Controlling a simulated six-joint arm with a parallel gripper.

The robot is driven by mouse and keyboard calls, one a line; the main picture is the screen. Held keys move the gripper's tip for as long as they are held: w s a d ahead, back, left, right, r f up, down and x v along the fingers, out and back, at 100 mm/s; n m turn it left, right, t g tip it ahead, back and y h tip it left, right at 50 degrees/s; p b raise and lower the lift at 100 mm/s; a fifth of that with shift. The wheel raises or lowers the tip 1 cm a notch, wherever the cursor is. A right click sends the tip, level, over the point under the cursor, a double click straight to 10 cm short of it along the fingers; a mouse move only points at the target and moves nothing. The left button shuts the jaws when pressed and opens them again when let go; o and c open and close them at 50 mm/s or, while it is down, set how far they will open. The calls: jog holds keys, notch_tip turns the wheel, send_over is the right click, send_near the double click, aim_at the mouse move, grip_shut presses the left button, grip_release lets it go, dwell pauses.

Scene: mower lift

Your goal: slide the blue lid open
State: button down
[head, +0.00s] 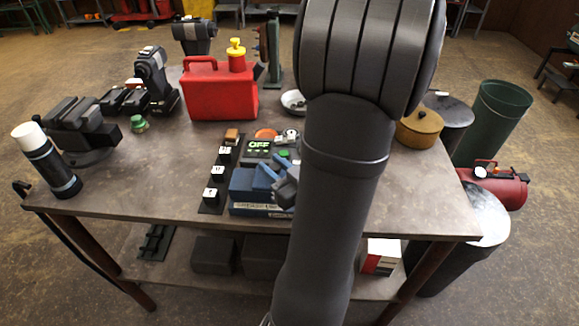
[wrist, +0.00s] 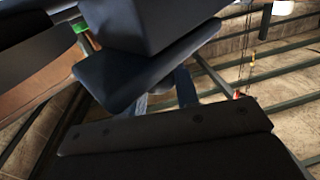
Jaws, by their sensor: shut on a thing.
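The blue lid (head: 242,180) lies on a low blue box (head: 250,208) near the front of the table. A raised blue part of it slants up beside my gripper (head: 284,188). My gripper is at the right end of the lid, shut on it, and partly hidden by my own arm. In the wrist view, dark jaw parts fill the lower picture, and a blue piece (wrist: 184,88) shows between them. The exact contact is hidden, and I cannot tell how far the lid is open.
A dark strip with labelled blocks (head: 217,178) stands left of the box. An OFF display (head: 258,146) stands behind it. A red can (head: 218,92) stands farther back, and a flask (head: 45,160) at left.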

jog(key=shift+a, duration=1.15)
jog(key=c, duration=1.1)
grip_release()
jog(key=shift+c, duration=0.2)
jog(key=shift+d, duration=0.1)
jog(key=v, duration=1.7)
jog(key=shift+s+r, duration=0.1)
jog(key=shift+s, duration=0.05)
notch_tip(320, 180, up, 16)
jog(key=shift+r, duration=0.25)
dwell(0.3)
